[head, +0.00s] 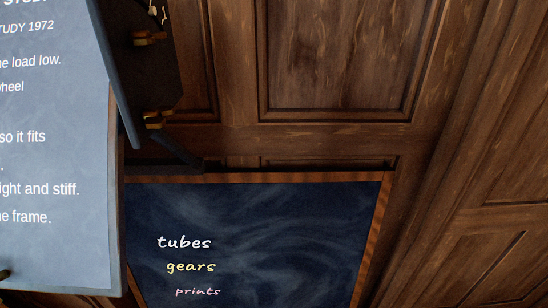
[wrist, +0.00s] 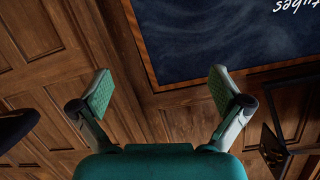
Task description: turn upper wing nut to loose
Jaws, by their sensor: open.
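Two small brass-coloured fittings, which look like wing nuts, sit on a dark bracket in the upper left of the head view. The upper wing nut (head: 150,38) lies with its lobes roughly sideways. The lower wing nut (head: 157,119) is below it, near the bracket's lower end. Whether either is tight or loose cannot be told. My gripper (wrist: 160,92) shows in the wrist view with its green-padded fingers wide apart and nothing between them. It is not seen in the head view. No wing nut is clearly seen in the wrist view, so its distance from my gripper cannot be told.
A tilted grey-blue board (head: 55,160) with white writing fills the left of the head view, close to the dark bracket (head: 158,75). A dark chalkboard (head: 290,240) stands low against wooden panelling (head: 340,60). A dark frame (wrist: 272,150) shows at the wrist view's right.

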